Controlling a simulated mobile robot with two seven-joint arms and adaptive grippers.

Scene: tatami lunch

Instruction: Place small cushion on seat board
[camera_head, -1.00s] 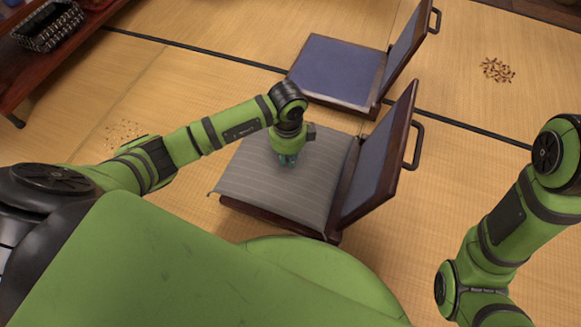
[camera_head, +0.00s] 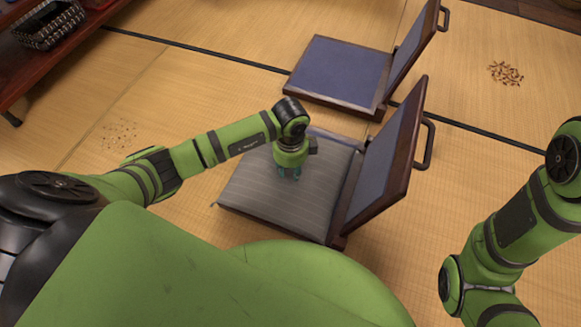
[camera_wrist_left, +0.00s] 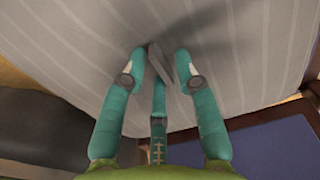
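The small cushion (camera_head: 275,205), grey with pale stripes, lies over the seat board (camera_head: 337,137) of the near legless chair. It covers most of the board; a blue strip shows along the far edge. The blue seat surface also shows in the left wrist view (camera_wrist_left: 270,152). My left gripper (camera_head: 289,172) points down over the cushion's far half. Whether the tips touch the cloth is unclear. My right gripper is out of view; only its arm shows.
The near chair's tilted backrest (camera_head: 385,165) stands close on the right of the cushion. A second blue chair (camera_head: 340,70) is behind. A wooden shelf with a dark basket (camera_head: 48,25) is at upper left.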

